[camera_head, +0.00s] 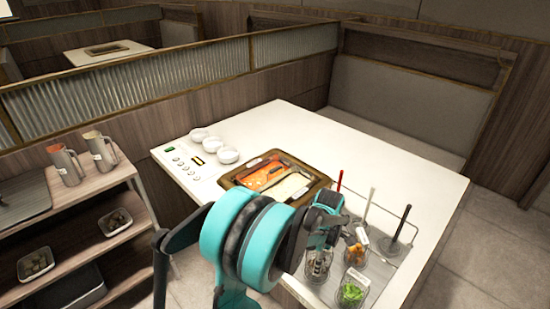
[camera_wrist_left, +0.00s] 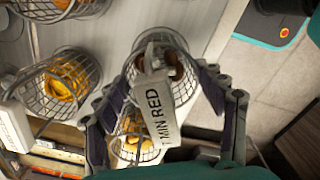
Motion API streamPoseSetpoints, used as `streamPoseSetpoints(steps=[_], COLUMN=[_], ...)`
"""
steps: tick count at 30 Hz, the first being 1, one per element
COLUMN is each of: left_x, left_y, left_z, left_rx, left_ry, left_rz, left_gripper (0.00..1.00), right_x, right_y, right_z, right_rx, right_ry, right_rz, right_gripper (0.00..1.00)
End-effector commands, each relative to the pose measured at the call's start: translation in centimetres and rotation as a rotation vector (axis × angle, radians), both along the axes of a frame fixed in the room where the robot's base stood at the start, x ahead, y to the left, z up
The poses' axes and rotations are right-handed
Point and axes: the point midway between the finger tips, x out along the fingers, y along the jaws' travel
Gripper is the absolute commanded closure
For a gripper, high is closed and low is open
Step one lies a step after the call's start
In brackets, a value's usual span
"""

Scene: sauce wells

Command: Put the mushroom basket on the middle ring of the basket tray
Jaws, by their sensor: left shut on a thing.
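My left gripper (camera_head: 322,222) is shut on a wire basket that carries a white tag (camera_wrist_left: 158,110) reading "7 MIN RED". In the left wrist view the basket (camera_wrist_left: 183,85) sits between the fingers, with brownish contents that look like mushrooms, partly hidden by the tag. In the head view a wire basket (camera_head: 318,264) shows just below the gripper. My right gripper is not in view.
Baskets with orange food (camera_head: 356,252) and green leaves (camera_head: 352,292) stand close beside the gripper. Upright rods with red (camera_head: 340,180), white (camera_head: 370,202) and black (camera_head: 404,222) tops rise nearby. The hotpot (camera_head: 277,176) lies behind. The table's far right is clear.

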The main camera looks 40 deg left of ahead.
Motion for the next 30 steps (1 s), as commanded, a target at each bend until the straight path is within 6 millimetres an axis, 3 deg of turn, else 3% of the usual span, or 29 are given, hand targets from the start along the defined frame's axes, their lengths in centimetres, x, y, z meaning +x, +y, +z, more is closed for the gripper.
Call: streamPoseSetpoints(steps=[14,15,17,24,26,30], left_x=[-0.04,-0.04,-0.04,-0.01,0.0,0.0], left_y=[-0.02,-0.02,-0.02,0.0,0.0,0.0], left_z=[-0.54,-0.54,-0.54,-0.51,-0.52,-0.51], left_rx=[0.0,0.0,0.0,0.0,0.0,0.0], left_ry=[0.001,0.001,0.001,0.0,0.0,0.0], left_rz=[0.0,0.0,0.0,0.0,0.0,0.0], left_gripper=[0.64,0.19,0.06,0.06,0.0,0.0], right_x=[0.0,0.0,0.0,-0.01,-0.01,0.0], right_y=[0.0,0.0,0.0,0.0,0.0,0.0], right_z=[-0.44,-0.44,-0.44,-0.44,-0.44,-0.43], right_rx=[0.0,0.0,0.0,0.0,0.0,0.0], right_ry=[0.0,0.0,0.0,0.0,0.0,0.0], right_rz=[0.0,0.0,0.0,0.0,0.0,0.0], right_gripper=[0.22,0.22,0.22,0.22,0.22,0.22])
